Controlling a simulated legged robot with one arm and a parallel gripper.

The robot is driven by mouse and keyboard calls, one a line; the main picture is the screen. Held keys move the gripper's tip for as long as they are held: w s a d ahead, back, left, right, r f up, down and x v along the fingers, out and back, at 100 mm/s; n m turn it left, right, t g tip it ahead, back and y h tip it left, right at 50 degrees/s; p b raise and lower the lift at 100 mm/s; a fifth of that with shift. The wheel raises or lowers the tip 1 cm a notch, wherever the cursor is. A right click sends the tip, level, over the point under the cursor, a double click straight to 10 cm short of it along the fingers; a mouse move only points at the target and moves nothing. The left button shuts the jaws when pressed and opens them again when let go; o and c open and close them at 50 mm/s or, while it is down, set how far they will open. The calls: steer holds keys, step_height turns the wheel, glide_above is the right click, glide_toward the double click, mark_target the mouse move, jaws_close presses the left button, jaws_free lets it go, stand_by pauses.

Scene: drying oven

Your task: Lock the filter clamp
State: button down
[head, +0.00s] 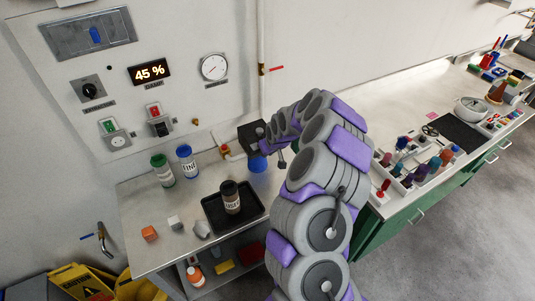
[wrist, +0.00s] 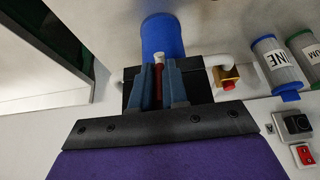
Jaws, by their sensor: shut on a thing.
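The filter unit has a black housing (head: 250,136) on the wall pipe, with a blue filter bowl (head: 258,163) below it. In the wrist view the black housing (wrist: 203,88) lies just beyond my gripper (wrist: 160,70), and the blue bowl (wrist: 162,36) shows past it. My gripper is shut on a small clamp lever (wrist: 157,58) with a pale, red-ended tip that shows between the two blue-grey fingers. The fingers hide most of the lever, so its exact angle is unclear. In the head view my arm covers the gripper.
A metal table (head: 150,210) stands below, with a black tray (head: 215,228) holding a dark jar (head: 230,196). A white pipe and a brass valve (wrist: 228,78) sit beside the filter. A bench (head: 440,120) lies right.

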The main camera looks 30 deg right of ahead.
steer(key=shift+w+r+g+b, duration=0.15)
steer(key=shift+w+g+b, duration=0.35)
steer(key=shift+g, duration=0.5)
steer(key=c, duration=1.4)
jaws_free()
steer(key=shift+w, duration=0.15)
steer(key=shift+o, duration=1.3)
steer(key=shift+d, duration=0.1)
steer(key=shift+r, duration=0.1)
